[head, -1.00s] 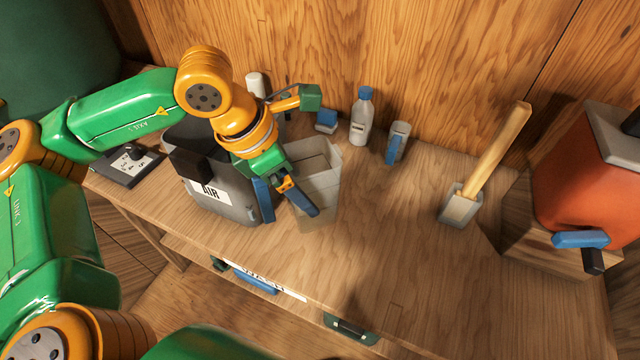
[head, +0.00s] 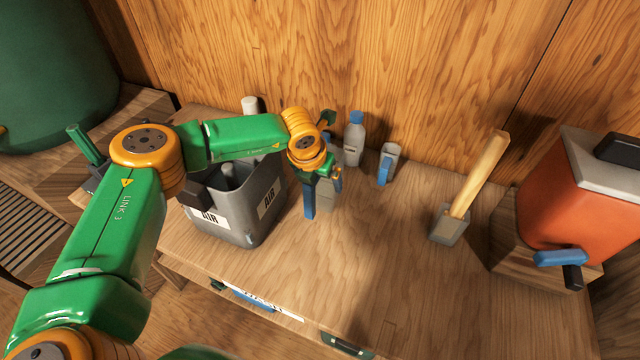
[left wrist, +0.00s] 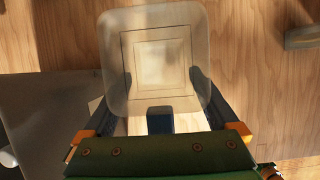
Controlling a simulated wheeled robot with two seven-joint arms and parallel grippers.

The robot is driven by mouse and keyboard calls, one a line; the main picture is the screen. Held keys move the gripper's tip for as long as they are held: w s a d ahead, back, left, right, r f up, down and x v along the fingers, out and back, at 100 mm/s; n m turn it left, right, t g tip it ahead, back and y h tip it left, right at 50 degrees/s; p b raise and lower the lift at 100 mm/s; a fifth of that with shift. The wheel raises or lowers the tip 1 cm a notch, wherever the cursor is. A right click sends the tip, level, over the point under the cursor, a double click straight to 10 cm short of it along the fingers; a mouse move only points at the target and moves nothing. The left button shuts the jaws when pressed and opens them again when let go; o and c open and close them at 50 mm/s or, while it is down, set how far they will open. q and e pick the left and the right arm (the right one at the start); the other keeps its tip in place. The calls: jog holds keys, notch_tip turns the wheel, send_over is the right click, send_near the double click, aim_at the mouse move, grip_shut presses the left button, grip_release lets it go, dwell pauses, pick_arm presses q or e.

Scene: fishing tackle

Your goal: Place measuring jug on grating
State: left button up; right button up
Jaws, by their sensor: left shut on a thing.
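The measuring jug (left wrist: 155,55) is a translucent, square-mouthed vessel, seen from above in the left wrist view. A short dark blue piece (left wrist: 160,121), apparently its handle, points toward the gripper. In the head view the jug (head: 327,197) is mostly hidden behind my left gripper (head: 320,192), which is shut on it. I cannot tell whether its base touches the bench. A dark slatted surface, apparently the grating (head: 20,215), lies at the far left edge of the head view, partly cut off. My right gripper is not in view.
A grey AIR-labelled bin (head: 238,232) stands left of the jug. Behind are a blue-capped bottle (head: 354,145) and a small cup with a blue handle (head: 390,158). The bench's front middle is clear.

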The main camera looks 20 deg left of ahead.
aim_at(320, 190)
pick_arm(q)
jog(key=shift+w+f, duration=0.15)
jog(key=shift+f, duration=1.8)
jog(key=o, duration=1.1)
jog(key=shift+r, duration=0.1)
